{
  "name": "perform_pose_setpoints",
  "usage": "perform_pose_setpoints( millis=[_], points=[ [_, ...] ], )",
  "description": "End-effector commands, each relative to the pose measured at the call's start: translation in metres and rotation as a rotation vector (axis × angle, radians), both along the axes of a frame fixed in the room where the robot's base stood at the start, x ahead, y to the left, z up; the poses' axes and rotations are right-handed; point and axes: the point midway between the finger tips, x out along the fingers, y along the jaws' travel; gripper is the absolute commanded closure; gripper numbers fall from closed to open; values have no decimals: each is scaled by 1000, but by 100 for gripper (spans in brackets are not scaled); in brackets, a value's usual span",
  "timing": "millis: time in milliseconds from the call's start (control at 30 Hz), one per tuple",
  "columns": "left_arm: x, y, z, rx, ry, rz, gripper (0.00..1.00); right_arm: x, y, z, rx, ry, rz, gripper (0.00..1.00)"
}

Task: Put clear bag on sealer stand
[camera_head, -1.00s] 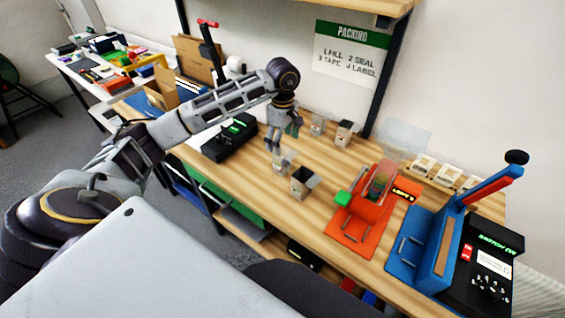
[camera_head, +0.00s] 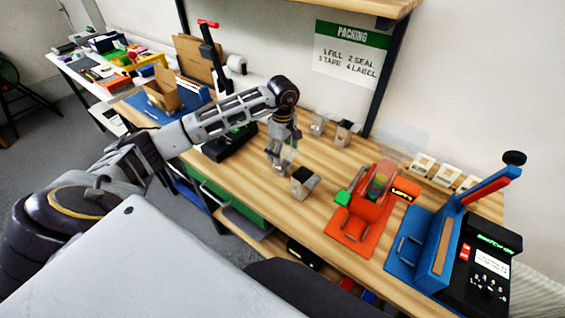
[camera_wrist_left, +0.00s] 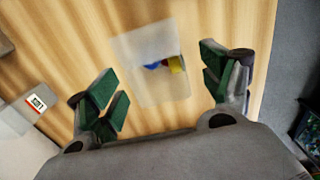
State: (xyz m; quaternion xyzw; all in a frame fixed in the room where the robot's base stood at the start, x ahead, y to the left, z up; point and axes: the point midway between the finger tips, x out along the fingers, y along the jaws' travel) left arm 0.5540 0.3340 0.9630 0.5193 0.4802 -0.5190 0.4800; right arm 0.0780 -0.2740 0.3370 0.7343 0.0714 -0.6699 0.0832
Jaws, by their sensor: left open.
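The clear bag (camera_head: 283,166) stands on the wooden table left of a similar dark-topped bag. In the left wrist view the clear bag (camera_wrist_left: 150,50) looks see-through, with blue, red and yellow contents. My left gripper (camera_head: 277,153) is low over it. In the wrist view its open green-padded fingers (camera_wrist_left: 163,88) are spread to either side of the bag, with visible gaps. The blue stand (camera_head: 412,255) of the sealer (camera_head: 484,265) is at the right, its red-and-blue lever (camera_head: 490,187) raised. My right gripper is not in view.
The dark-topped bag (camera_head: 304,181) stands close to the right of the gripper. An orange stand (camera_head: 352,232) lies between it and the sealer. A black device (camera_head: 229,143) is at the left, and two small bags (camera_head: 343,132) stand behind.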

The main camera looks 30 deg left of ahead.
Motion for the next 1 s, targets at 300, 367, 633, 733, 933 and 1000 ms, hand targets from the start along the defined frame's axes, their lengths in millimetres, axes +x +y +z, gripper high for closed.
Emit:
perform_pose_setpoints(
  millis=[300,367,633,733,933,1000],
  points=[
    [1,1,-31,-2,2,0,20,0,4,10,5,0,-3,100],
    [1,2,-36,-1,2,1,20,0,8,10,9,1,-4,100],
    [2,2,-43,-1,-1,1,20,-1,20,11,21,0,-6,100],
    [2,2,-43,-1,0,1,20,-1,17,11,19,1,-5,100],
    [2,2,-43,-1,0,1,20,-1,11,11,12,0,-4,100],
    [2,2,-43,-1,0,0,25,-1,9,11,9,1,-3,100]
  ],
)
